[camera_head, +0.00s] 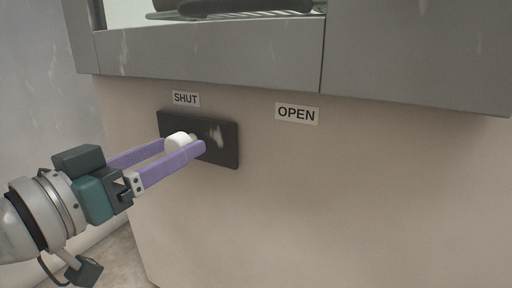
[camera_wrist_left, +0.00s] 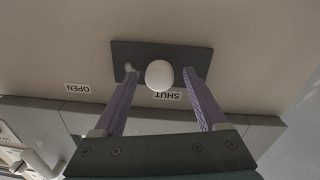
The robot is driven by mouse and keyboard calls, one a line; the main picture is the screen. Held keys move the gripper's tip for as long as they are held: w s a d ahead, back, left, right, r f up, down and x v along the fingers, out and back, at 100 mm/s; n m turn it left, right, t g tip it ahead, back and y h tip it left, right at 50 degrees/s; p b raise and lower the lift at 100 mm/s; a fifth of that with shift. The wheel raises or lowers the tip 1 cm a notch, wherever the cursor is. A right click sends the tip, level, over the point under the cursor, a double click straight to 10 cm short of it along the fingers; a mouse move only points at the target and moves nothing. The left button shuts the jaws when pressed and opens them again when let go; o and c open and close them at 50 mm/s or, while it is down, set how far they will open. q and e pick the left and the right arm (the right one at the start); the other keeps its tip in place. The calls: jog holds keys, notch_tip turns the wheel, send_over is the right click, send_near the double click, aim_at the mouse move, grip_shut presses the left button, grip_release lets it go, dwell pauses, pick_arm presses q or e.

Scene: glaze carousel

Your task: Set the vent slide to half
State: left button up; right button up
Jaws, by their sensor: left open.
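The vent slide is a dark flat plate (camera_head: 228,150) on the beige wall, with a round white knob (camera_head: 178,142) standing out from it. The plate lies mostly below the SHUT label (camera_head: 186,98) and left of the OPEN label (camera_head: 297,113). My left gripper (camera_head: 185,145) is open, its two purple fingers reaching toward the plate on either side of the knob. In the left wrist view the knob (camera_wrist_left: 159,75) sits between the fingers, with a gap on both sides. The plate (camera_wrist_left: 150,49) shows behind it. My right gripper is not in view.
A grey metal ledge (camera_head: 210,62) runs above the labels, with a dark object on a rack (camera_head: 240,8) behind its opening. A pale wall stands at the left.

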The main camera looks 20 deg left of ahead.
pick_arm(q)
grip_shut()
dwell(0.5)
dwell(0.8)
jog(key=d+p, duration=0.2)
jog(key=p, duration=0.1)
jog(key=shift+s+d+r, duration=0.1)
jog(key=shift+d+r, duration=0.2)
jog(key=shift+r, duration=0.05)
jog(key=d, duration=0.1)
jog(key=d+p, duration=0.1)
jog(key=d, duration=0.2)
jog(key=shift+s+d+f+p, duration=0.2)
jog(key=shift+d+f+p, duration=0.15)
jog(key=shift+f, duration=0.05)
jog(key=shift+a, duration=0.15)
